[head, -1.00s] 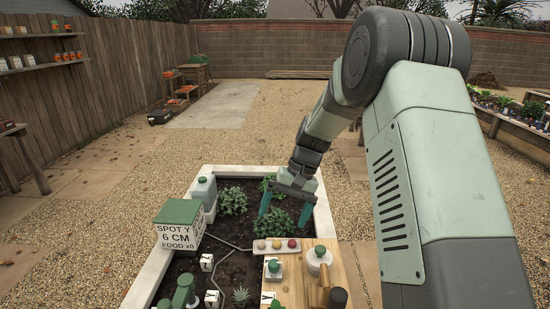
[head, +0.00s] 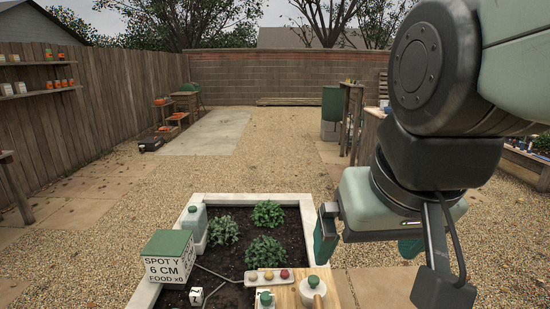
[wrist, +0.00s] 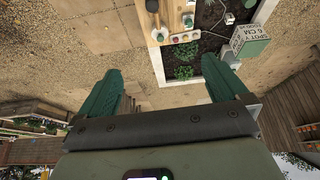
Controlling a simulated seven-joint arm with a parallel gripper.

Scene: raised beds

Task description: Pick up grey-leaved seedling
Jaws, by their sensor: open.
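In the head view, a greyish-green leafy plant (head: 223,231) grows at the left of the raised bed (head: 150,293), beside two greener plants, one behind (head: 267,214) and one in front (head: 265,253). The front of the bed is cut off by the picture edge. My gripper (head: 368,240) is open and empty, to the right of the bed and apart from it.
A wooden board (head: 290,297) holds a white-and-green pot (head: 265,298) and a round white container (head: 312,291). A tray with coloured balls (head: 267,276) lies behind it. A sign box (head: 167,257) reads "SPOT Y 6 CM". Gravel right of the bed is clear.

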